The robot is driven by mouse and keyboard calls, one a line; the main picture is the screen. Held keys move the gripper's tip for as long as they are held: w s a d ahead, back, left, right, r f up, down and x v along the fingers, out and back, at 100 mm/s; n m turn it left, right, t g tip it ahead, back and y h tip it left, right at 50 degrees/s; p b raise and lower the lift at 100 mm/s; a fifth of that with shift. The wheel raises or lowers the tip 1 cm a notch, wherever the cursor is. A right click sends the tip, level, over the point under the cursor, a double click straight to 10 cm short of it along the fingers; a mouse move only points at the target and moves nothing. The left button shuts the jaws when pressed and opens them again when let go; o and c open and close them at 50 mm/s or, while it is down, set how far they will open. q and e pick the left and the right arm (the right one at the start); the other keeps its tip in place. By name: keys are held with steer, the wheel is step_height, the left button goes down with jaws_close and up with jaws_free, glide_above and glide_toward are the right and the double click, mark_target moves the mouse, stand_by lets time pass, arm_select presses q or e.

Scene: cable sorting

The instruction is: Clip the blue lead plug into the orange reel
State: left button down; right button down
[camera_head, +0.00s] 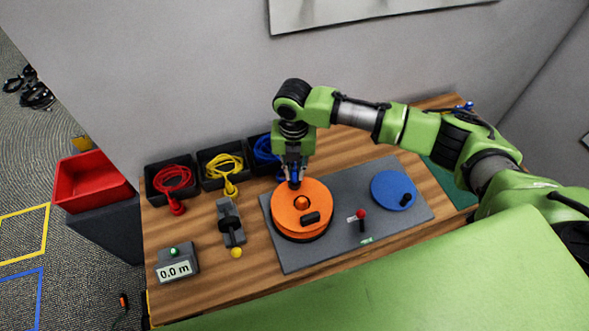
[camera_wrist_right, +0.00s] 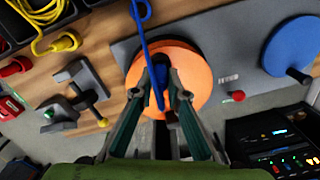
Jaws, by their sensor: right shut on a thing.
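The orange reel (camera_head: 287,212) lies flat on a grey mat, with a dark block and an orange hub on top. My right gripper (camera_head: 295,183) is just above its far part, pointing down. In the right wrist view, the gripper (camera_wrist_right: 160,92) is shut on the blue lead plug (camera_wrist_right: 161,74), which sits between the fingers over the orange reel (camera_wrist_right: 185,57). The blue lead (camera_wrist_right: 147,40) runs up from there. Whether the plug touches the reel is hidden by the fingers. My left gripper is not in view.
Black bins hold a red lead (camera_head: 173,177), a yellow lead (camera_head: 226,166) and a blue lead (camera_head: 266,147). A blue disc (camera_head: 390,188) and a red-knobbed lever (camera_head: 361,214) are right of the reel. A meter reading 0.0 m (camera_head: 175,268) and a grey clamp (camera_head: 231,222) stand left.

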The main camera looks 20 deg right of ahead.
steer(key=shift+f, duration=0.25)
stand_by(0.6)
steer(key=c, duration=1.9)
jaws_free()
steer(key=shift+r, duration=0.1)
steer(key=shift+r, duration=0.35)
step_height(320, 180, up, 11)
